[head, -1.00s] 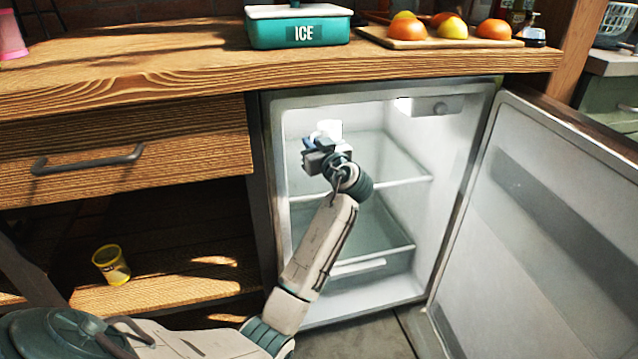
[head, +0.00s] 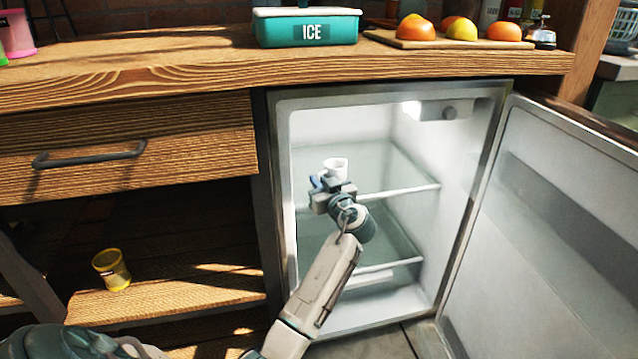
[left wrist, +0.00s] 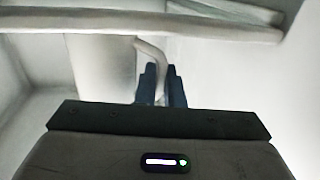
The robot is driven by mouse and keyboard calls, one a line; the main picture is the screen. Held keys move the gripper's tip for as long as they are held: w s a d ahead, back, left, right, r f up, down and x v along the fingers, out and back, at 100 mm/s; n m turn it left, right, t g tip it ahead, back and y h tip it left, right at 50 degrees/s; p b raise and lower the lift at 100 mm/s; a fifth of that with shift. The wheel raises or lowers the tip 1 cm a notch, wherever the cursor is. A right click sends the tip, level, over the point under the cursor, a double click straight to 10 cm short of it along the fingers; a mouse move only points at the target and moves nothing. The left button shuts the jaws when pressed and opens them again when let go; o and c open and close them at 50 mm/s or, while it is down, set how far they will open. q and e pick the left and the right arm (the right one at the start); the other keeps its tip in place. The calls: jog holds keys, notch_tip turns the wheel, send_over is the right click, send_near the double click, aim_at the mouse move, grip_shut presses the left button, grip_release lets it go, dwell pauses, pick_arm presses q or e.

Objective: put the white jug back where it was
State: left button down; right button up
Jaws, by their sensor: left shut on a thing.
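The white jug (head: 336,165) is in the open fridge, at the level of the upper glass shelf (head: 400,189). My left gripper (head: 322,183) is just in front of it, its arm reaching in through the doorway. In the left wrist view the jug's pale side (left wrist: 98,70) and curved handle show, with the dark fingers (left wrist: 160,88) shut on the handle. The gripper hides the jug's lower part, so I cannot tell whether it touches the shelf. My right gripper is in neither view.
The fridge door (head: 545,220) stands open at the right. The upper shelf looks clear around the jug. A yellow tin (head: 111,270) is in the open cupboard.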

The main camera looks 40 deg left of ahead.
pick_arm(q)
jog(key=c, duration=1.5)
grip_release()
jog(key=shift+c, duration=0.2)
